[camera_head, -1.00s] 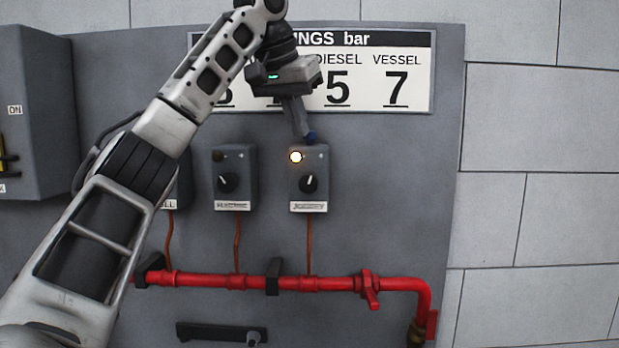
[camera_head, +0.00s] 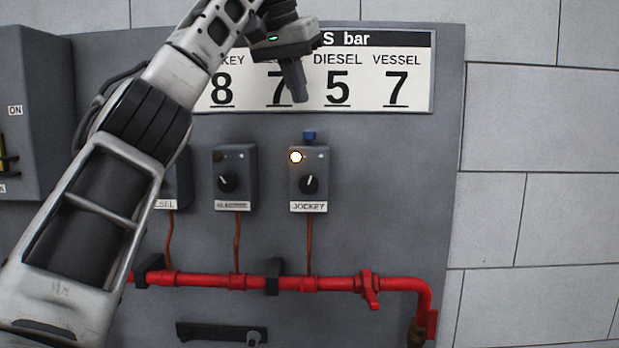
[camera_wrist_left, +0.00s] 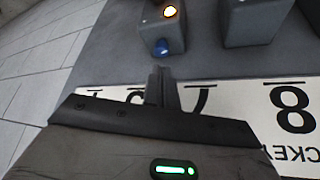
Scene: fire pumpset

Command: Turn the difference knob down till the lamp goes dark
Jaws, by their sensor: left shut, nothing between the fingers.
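The box labelled JOCKEY (camera_head: 309,185) on the grey panel has a lit lamp (camera_head: 295,157) and a black front knob (camera_head: 309,184). A small blue knob (camera_head: 309,136) sits on its top; no label on it is readable. In the left wrist view the blue knob (camera_wrist_left: 162,47) and the glowing lamp (camera_wrist_left: 169,11) show beyond the fingertips. My left gripper (camera_head: 300,99) is shut and empty, in front of the readings sign, above and slightly left of the blue knob, apart from it. My right gripper is not in view.
The readings sign (camera_head: 420,72) is above the boxes. A second box (camera_head: 235,177) with a dark lamp stands to the left, and a third is partly behind my left arm. A red pipe (camera_head: 330,284) runs below. The panel right of the JOCKEY box is clear.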

